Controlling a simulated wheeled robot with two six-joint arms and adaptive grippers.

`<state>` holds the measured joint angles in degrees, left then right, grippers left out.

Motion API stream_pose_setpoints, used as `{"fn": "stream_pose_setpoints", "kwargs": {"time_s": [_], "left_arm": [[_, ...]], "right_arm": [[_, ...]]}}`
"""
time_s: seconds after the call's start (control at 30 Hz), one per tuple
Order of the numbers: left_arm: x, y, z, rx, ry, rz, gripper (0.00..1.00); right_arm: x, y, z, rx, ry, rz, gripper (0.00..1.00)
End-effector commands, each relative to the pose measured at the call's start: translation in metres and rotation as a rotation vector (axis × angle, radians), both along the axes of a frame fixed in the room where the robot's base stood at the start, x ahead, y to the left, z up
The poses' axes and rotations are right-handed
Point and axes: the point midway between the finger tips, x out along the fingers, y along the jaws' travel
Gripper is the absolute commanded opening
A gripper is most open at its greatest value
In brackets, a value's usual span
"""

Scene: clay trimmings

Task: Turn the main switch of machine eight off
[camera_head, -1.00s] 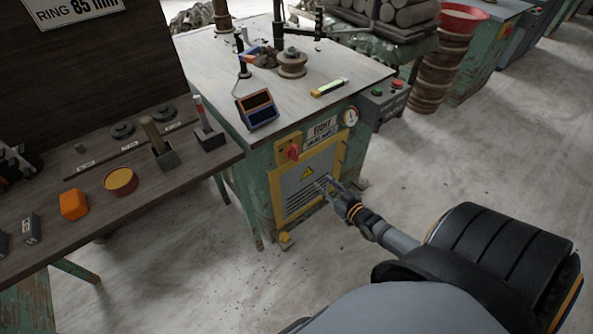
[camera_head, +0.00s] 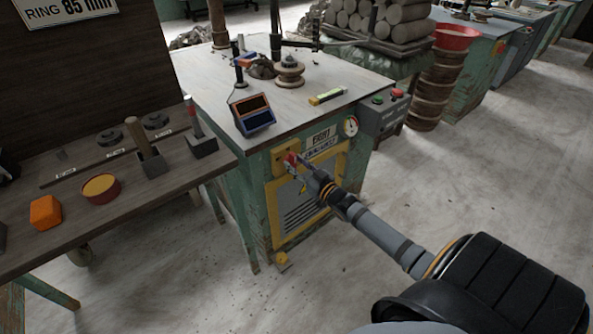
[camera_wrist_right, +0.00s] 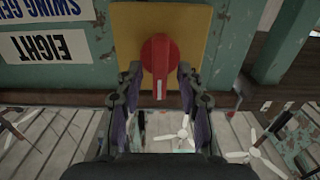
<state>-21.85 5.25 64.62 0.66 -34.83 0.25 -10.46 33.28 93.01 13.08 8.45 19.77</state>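Machine eight is the green cabinet with a light top (camera_head: 200,75) and an "EIGHT" label (camera_head: 321,137), which shows upside down in the right wrist view (camera_wrist_right: 45,47). Its main switch is a red knob on a yellow plate (camera_head: 279,158). In the right wrist view the red knob (camera_wrist_right: 160,55) has a white mark on its handle, pointing down in that picture. My right gripper (camera_head: 297,168) is at the switch. In the wrist view its fingers (camera_wrist_right: 159,78) stand apart on either side of the knob handle; contact is not clear. My left gripper is not in view.
A control box with green and red buttons (camera_head: 385,115) and a pressure gauge (camera_head: 351,127) are right of the switch. A dark-screened device (camera_head: 254,115) sits on the top edge. A wooden bench (camera_head: 130,208) with tools stands left. The floor at right is clear.

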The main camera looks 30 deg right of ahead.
Motion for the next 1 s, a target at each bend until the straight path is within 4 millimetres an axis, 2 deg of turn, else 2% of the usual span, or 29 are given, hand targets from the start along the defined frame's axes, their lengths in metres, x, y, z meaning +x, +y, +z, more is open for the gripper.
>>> {"fn": "stream_pose_setpoints", "kwargs": {"time_s": [0.33, 0.63, 1.0], "left_arm": [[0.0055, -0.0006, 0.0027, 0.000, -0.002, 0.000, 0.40], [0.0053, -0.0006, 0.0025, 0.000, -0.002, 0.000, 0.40], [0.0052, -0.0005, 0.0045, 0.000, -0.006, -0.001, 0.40]], "right_arm": [[0.0031, 0.0000, 0.0008, -0.001, 0.000, -0.001, 0.38], [0.0030, 0.0000, 0.0005, -0.001, 0.000, -0.001, 0.00], [0.0029, 0.0002, 0.0010, -0.025, -0.001, -0.001, 0.00]]}}
